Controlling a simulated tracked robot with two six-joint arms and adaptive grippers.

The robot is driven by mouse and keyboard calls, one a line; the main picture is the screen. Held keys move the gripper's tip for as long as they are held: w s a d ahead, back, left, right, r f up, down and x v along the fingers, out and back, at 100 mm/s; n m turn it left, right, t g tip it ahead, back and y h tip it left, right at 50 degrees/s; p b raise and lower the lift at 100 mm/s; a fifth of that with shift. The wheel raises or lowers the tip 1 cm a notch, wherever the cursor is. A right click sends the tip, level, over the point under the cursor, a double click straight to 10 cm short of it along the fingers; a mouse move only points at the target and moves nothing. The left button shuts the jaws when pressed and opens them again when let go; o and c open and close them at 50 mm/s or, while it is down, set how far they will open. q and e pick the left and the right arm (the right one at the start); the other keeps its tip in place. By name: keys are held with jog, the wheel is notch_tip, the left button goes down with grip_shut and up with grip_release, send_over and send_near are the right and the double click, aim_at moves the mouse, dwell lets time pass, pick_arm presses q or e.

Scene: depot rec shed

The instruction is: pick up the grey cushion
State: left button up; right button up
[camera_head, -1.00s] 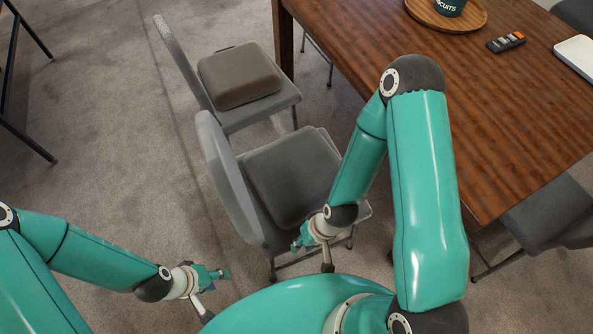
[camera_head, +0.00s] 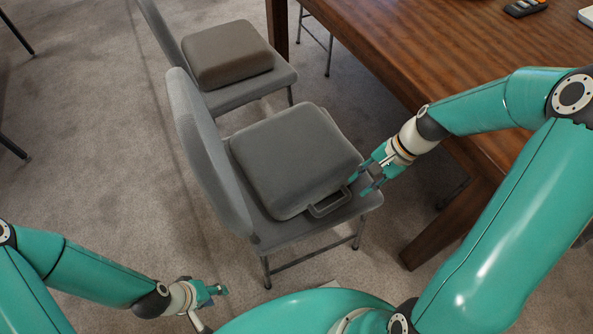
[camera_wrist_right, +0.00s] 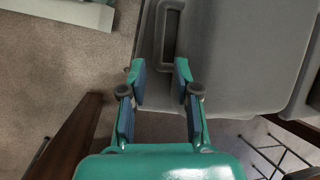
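The grey cushion (camera_head: 290,155) lies flat on the seat of the nearer grey chair (camera_head: 205,160). Its loop handle (camera_head: 330,203) sticks out from its front edge. In the right wrist view the cushion (camera_wrist_right: 240,60) fills the upper right, and its handle (camera_wrist_right: 170,35) lies ahead of the fingers. My right gripper (camera_head: 361,184) is open and empty at the cushion's right front corner, close to the handle; its spread fingers also show in the right wrist view (camera_wrist_right: 161,73). My left gripper (camera_head: 220,290) is low at the left, away from the chair; its finger opening is unclear.
A brown cushion (camera_head: 227,53) lies on a second grey chair (camera_head: 250,93) behind. A wooden table (camera_head: 420,45) stands at the right, its leg (camera_head: 445,222) near my right arm. A remote (camera_head: 525,8) lies on it. The carpet at the left is mostly clear.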

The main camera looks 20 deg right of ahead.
jog(key=d+m+b, duration=0.2)
jog(key=b, duration=0.3)
send_near(334, 205)
jog(key=shift+t, duration=0.3)
jog(key=x, duration=0.6)
jog(key=shift+s+d+f, duration=0.15)
jog(key=shift+d, duration=0.05)
jog(key=b+x, duration=0.2)
jog(key=x, duration=0.3)
jog(key=shift+s+a, duration=0.1)
jog(key=shift+a, duration=0.15)
pick_arm(q)
notch_tip(334, 205, down, 9)
pick_arm(e)
grip_shut()
